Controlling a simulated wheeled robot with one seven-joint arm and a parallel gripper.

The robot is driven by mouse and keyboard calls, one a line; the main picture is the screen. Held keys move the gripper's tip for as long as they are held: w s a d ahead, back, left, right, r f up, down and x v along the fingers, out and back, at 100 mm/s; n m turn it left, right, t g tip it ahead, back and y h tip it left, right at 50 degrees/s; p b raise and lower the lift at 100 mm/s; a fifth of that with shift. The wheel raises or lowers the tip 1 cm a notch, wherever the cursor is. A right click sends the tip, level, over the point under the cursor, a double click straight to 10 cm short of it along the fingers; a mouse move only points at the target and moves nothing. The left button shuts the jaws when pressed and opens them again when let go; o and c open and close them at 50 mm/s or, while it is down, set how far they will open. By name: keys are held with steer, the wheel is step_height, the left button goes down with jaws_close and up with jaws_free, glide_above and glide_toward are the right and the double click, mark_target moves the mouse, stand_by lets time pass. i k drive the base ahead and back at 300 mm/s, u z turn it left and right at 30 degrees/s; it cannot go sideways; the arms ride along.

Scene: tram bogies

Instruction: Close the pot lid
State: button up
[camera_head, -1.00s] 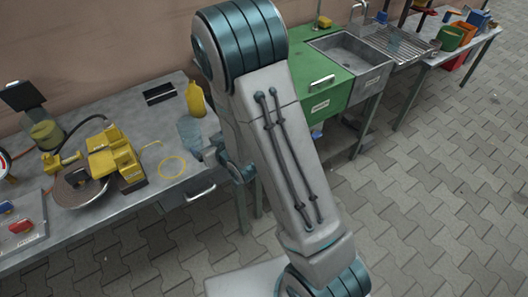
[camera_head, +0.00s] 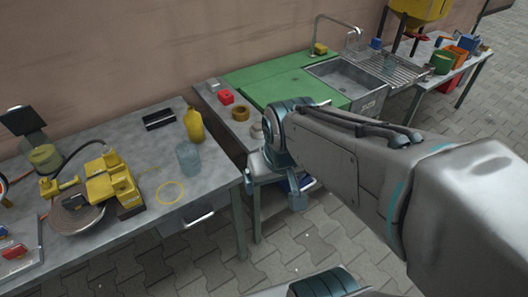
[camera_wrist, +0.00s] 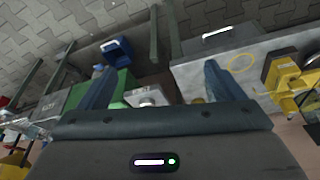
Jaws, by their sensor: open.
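A squat olive-yellow round container (camera_head: 43,157) stands at the far left of the grey bench, with a dark square panel (camera_head: 23,120) raised behind it. These may be the pot and its lid, but I cannot tell for sure. My gripper (camera_head: 297,198) hangs in front of the gap by the green cabinet, well to the right of the container and touching nothing. In the wrist view my gripper (camera_wrist: 158,75) has its two fingers wide apart, with nothing held between them. The container is not clear in the wrist view.
The grey bench (camera_head: 150,150) also bears a yellow clamp device (camera_head: 112,180), a yellow bottle (camera_head: 194,125), a clear bluish cup (camera_head: 188,158) and a yellow ring (camera_head: 170,192). A green-topped cabinet (camera_head: 270,82) and a sink (camera_head: 350,80) stand to the right. Paved floor in front is open.

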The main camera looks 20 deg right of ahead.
mark_target(21, 120)
steer(key=u, duration=1)
steer(key=k, duration=0.3)
steer(key=u, duration=0.85)
steer(key=i, duration=0.85)
steer(key=z, duration=0.6)
steer(key=i, duration=0.75)
steer(key=z, duration=0.65)
